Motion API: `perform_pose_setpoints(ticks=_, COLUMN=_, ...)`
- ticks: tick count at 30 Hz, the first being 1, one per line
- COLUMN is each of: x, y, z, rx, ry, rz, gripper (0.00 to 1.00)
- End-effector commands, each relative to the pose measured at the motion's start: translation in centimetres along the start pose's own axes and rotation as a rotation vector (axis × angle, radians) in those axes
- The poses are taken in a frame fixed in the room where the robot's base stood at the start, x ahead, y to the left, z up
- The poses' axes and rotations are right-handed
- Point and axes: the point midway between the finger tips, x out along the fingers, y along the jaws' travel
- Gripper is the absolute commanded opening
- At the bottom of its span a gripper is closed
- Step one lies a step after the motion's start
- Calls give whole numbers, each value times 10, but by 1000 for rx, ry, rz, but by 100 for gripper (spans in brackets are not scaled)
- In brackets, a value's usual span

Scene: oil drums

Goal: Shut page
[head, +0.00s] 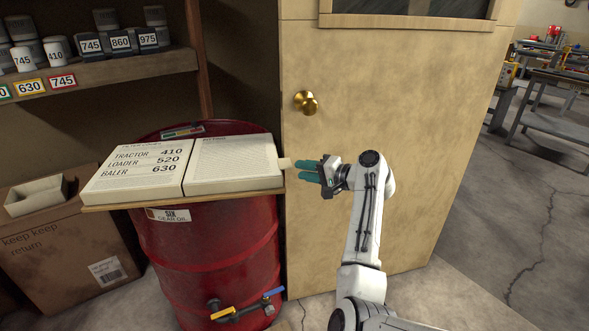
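An open book (235,163) lies on a board on top of a red drum. Its left page (135,170) reads TRACTOR 410, LOADER 520, BALER 630. Its right page (232,162) carries small print I cannot read. A small cream tab (285,163) sticks out from the right page's right edge. My gripper (300,171), with teal fingers, is just right of the tab, pointing left at it. The fingers are parted with a narrow gap, and nothing shows between them. I cannot tell whether a fingertip touches the tab.
The red drum (205,255) has a tap (245,307) low on its front. A wooden door (420,110) with a brass knob (306,102) stands behind my arm. A shelf (110,68) with labelled cans is at upper left. A cardboard box (75,250) stands left of the drum.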

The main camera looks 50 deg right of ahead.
Motion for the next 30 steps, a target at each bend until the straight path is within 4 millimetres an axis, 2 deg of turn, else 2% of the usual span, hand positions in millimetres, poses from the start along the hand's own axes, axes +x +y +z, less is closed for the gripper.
perform_pose_setpoints(ticks=1, x=-11, y=0, z=0, rx=-3, ry=1, rz=1, gripper=30)
perform_pose_setpoints(ticks=6, x=-40, y=0, z=0, rx=-2, ry=1, rz=0, gripper=30)
perform_pose_setpoints(ticks=12, x=-58, y=-1, z=0, rx=-2, ry=0, rz=-1, gripper=30)
perform_pose_setpoints(ticks=30, x=-61, y=-2, z=0, rx=-2, ry=0, rz=-3, gripper=30)
